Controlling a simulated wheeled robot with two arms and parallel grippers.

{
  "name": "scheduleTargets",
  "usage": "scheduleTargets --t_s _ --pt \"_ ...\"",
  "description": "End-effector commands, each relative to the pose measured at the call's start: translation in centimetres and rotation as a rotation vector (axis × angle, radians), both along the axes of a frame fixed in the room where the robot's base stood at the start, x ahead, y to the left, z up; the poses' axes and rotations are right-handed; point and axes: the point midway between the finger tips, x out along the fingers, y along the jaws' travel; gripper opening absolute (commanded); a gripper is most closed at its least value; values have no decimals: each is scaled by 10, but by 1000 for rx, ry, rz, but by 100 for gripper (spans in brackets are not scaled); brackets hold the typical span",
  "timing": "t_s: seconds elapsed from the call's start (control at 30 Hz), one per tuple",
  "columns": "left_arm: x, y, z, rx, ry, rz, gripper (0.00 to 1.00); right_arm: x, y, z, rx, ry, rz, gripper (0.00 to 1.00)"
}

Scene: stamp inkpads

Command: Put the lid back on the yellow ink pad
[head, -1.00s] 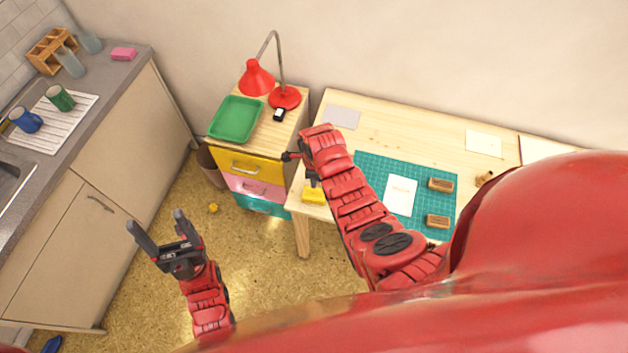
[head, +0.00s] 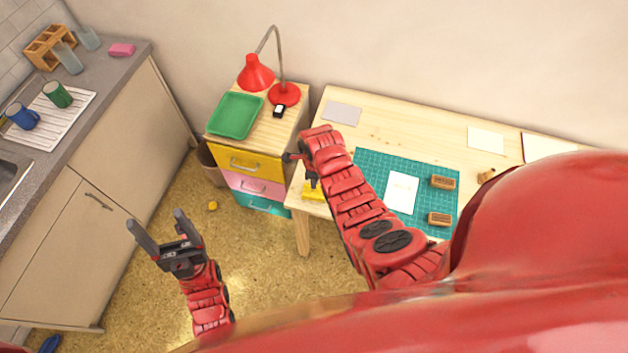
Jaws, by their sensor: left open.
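A yellow block-like thing (head: 313,196) lies on the wooden table near its left front corner, partly behind my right arm. It looks like the yellow ink pad or a part of it; I cannot tell whether it is open or where its lid is. My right gripper (head: 301,169) is above and just behind it, seen edge-on and partly hidden by the arm, so its jaws are unclear. My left gripper (head: 157,224) is open and empty, over the floor to the left of the table.
The wooden table (head: 400,125) holds a green cutting mat (head: 420,170) with a white card (head: 402,192) and wooden stamps (head: 443,182). A drawer cabinet (head: 245,165) with a green tray (head: 236,115) and red lamp (head: 255,74) stands left of it. A small yellow thing (head: 212,206) lies on the floor.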

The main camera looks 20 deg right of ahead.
Motion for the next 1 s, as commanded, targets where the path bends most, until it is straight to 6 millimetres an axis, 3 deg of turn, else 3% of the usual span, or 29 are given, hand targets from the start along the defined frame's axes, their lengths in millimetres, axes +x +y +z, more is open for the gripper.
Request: scheduleTargets --t_s 1.0 --pt "0 0 -22 0 0 0 74 0 0 -32 -1 0 0 0"
